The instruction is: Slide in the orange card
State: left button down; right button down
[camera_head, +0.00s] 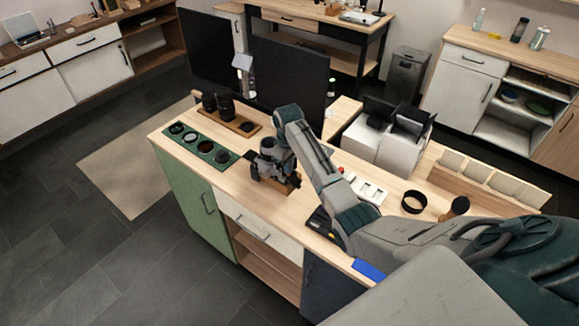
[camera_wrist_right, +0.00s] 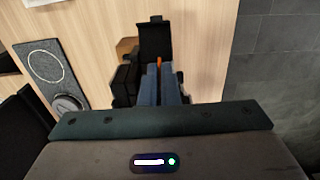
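My right gripper (camera_head: 281,178) reaches down over the left part of the table, and its fingertips are mostly hidden in the head view. In the right wrist view its two blue-grey fingers (camera_wrist_right: 160,82) are nearly together on a thin orange card (camera_wrist_right: 159,62), of which only a narrow edge shows. A black device (camera_wrist_right: 126,84), seemingly a camera with an open flap (camera_wrist_right: 155,38), lies right at the fingertips. The device shows in the head view (camera_head: 256,172) beside the gripper. I cannot tell how far the card is inside it. My left gripper is not in view.
A green tray (camera_head: 176,142) with several round filters lies left of the gripper. A wooden tray (camera_head: 240,127) with dark lenses stands behind it. Monitors (camera_head: 290,85) rise at the back. A black ring (camera_head: 413,202) and white boxes (camera_head: 375,143) are to the right.

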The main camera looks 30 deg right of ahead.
jog(key=shift+w+a, duration=0.25)
jog(key=shift+w, duration=0.25)
jog(key=c, duration=2)
grip_release()
jog(key=shift+s+d, duration=0.35)
jog(key=shift+s, duration=0.45)
jog(key=shift+s+d, duration=0.35)
jog(key=shift+s, duration=0.4)
jog(key=shift+o, duration=0.2)
jog(key=o, duration=0.5)
